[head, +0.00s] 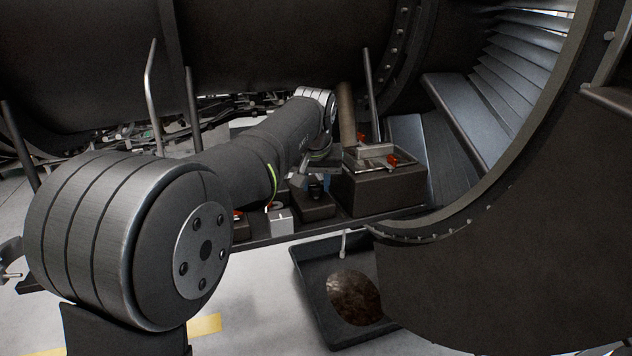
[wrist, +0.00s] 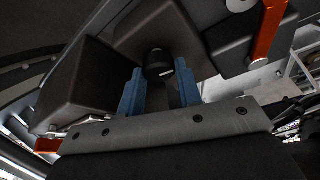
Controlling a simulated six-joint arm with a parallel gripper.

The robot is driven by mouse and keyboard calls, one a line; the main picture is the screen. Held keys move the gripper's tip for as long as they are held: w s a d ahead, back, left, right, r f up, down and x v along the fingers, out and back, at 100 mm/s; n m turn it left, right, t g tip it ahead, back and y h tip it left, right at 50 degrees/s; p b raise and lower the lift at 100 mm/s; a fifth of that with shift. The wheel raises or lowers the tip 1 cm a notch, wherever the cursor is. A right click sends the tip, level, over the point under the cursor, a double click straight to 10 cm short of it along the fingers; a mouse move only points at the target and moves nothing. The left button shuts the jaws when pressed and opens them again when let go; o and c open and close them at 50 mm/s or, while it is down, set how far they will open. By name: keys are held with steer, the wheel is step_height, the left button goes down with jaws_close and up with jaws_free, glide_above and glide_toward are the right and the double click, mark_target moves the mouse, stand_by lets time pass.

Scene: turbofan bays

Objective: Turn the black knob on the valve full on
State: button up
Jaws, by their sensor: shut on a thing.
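The black knob (wrist: 158,66) shows in the wrist view between the blue fingertips of my gripper (wrist: 160,78). It has a small pale mark on its face. My gripper is shut on the knob. In the head view the knob (head: 316,190) is small and dark, on top of a low dark valve block (head: 313,207). The wrist view also shows the dark block (wrist: 158,32) behind the knob. I cannot tell how far the knob is turned.
A larger dark box (head: 385,190) with orange-red parts stands right of the valve. A small grey box (head: 279,221) stands to its left. An orange handle (wrist: 269,32) shows in the wrist view. A black tray (head: 312,290) lies below the shelf.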

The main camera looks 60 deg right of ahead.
steer(key=n+t+y, duration=0.1)
steer(key=n, duration=0.3)
steer(key=shift+s+d+n, duration=0.1)
steer(key=shift+n, duration=0.2)
steer(key=n+y, duration=0.1)
steer(key=n, duration=0.1)
steer(key=n+t, duration=0.1)
steer(key=n, duration=0.2)
steer(key=shift+d+t+y, duration=0.1)
steer(key=shift+t+y, duration=0.2)
steer(key=shift+y, duration=0.1)
steer(key=n+y, duration=0.1)
steer(key=n, duration=0.2)
steer(key=n+y, duration=0.1)
steer(key=n, duration=0.1)
steer(key=shift+d+n, duration=0.1)
steer(key=shift+n, duration=0.3)
steer(key=shift+n+g+y, duration=0.2)
steer(key=shift+n+y, duration=0.3)
steer(key=shift+n, duration=0.8)
steer(key=shift+n+g+y, duration=0.2)
steer(key=shift+n+y, duration=0.3)
steer(key=shift+n, duration=0.8)
steer(key=o, duration=1)
